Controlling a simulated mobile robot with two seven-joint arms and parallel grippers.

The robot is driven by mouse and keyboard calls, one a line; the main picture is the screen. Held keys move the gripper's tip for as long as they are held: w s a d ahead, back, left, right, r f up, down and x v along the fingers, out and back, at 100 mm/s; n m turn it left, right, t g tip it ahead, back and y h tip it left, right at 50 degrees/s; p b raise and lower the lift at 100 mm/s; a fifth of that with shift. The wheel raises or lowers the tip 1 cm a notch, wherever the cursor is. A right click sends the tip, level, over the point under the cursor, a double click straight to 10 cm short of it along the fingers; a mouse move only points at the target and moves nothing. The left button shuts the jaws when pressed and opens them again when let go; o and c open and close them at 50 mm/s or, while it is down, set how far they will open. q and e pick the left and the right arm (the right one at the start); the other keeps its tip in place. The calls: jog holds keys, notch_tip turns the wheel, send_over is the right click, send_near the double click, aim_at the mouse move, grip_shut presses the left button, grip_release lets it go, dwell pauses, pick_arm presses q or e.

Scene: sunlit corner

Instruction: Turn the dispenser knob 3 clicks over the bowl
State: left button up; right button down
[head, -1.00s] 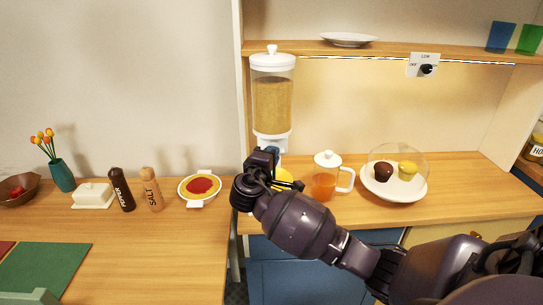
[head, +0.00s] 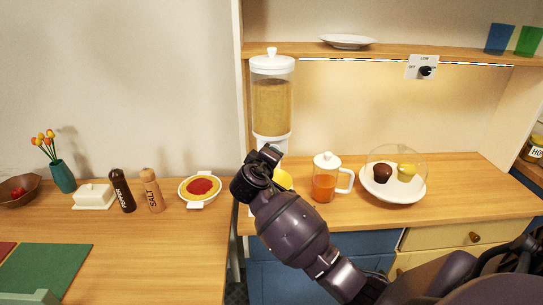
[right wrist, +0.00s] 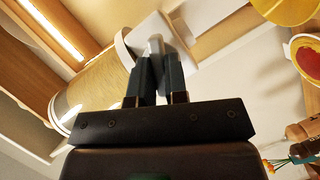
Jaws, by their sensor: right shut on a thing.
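The dispenser (head: 272,105) stands against the back wall, a clear cylinder of tan grain with a white lid and a white lower housing. My right gripper (head: 268,156) is in front of its lower part and hides the knob in the head view. In the right wrist view my right gripper (right wrist: 155,65) is shut on the pale grey knob (right wrist: 155,43) at the white housing (right wrist: 165,30). The yellow bowl (head: 284,180) shows partly behind my gripper, below the dispenser. It also shows at the top right of the right wrist view (right wrist: 288,8). My left gripper is out of view.
A glass jug (head: 325,180) of orange drink stands just right of the bowl. A plate with cakes under a clear dome (head: 393,185) is farther right. A shelf (head: 390,52) runs above. A red-and-yellow dish (head: 200,188) is on the left table.

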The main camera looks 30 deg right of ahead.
pick_arm(q)
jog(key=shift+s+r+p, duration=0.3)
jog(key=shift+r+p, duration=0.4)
jog(key=shift+p, duration=0.45)
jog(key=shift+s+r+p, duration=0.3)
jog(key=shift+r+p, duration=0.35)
jog(key=shift+p, duration=0.5)
pick_arm(e)
jog(key=shift+s+d+r+m+t+y, duration=0.15)
jog(key=shift+m+t+y, duration=0.25)
jog(key=shift+m+y, duration=1.4)
jog(key=shift+d+r+m+t+y, duration=0.1)
jog(key=shift+m+t+y, duration=0.55)
jog(key=shift+m, duration=1.95)
jog(key=shift+y, duration=0.35)
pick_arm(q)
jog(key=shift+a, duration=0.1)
pick_arm(e)
jog(key=c, duration=1.1)
grip_release()
jog(key=shift+c, duration=0.2)
jog(key=shift+g, duration=0.25)
